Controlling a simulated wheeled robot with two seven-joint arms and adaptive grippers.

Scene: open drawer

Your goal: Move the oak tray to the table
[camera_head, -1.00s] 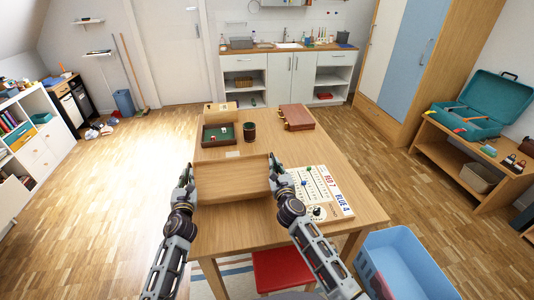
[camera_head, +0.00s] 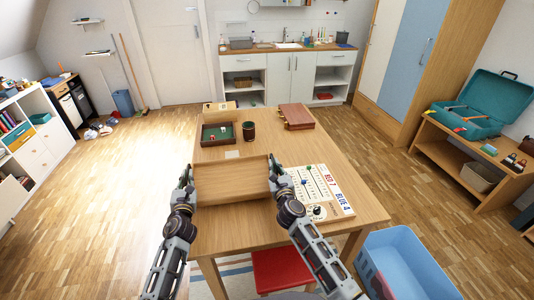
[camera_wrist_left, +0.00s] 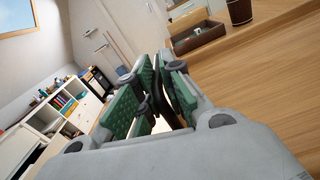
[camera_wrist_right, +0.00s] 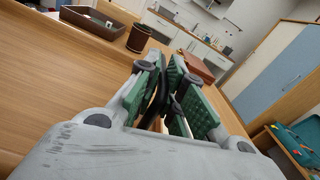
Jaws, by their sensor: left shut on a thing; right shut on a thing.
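The oak tray (camera_head: 231,181) is a shallow light-wood tray at the near half of the wooden table (camera_head: 225,235). It looks level over the tabletop; I cannot tell whether its base touches the table. My left gripper (camera_head: 187,176) is shut on its left end and my right gripper (camera_head: 275,172) on its right end. In the left wrist view the left fingers (camera_wrist_left: 172,95) close on a dark piece, partly hidden by the green pads. In the right wrist view the right fingers (camera_wrist_right: 160,95) close on a similar dark piece.
A game board (camera_head: 325,192) lies close to the tray's right. Behind the tray stand a green-lined dice box (camera_head: 204,141), a dark cup (camera_head: 248,132) and a reddish-brown case (camera_head: 297,117). A red stool (camera_head: 280,272) and blue bin (camera_head: 400,260) are at the near side.

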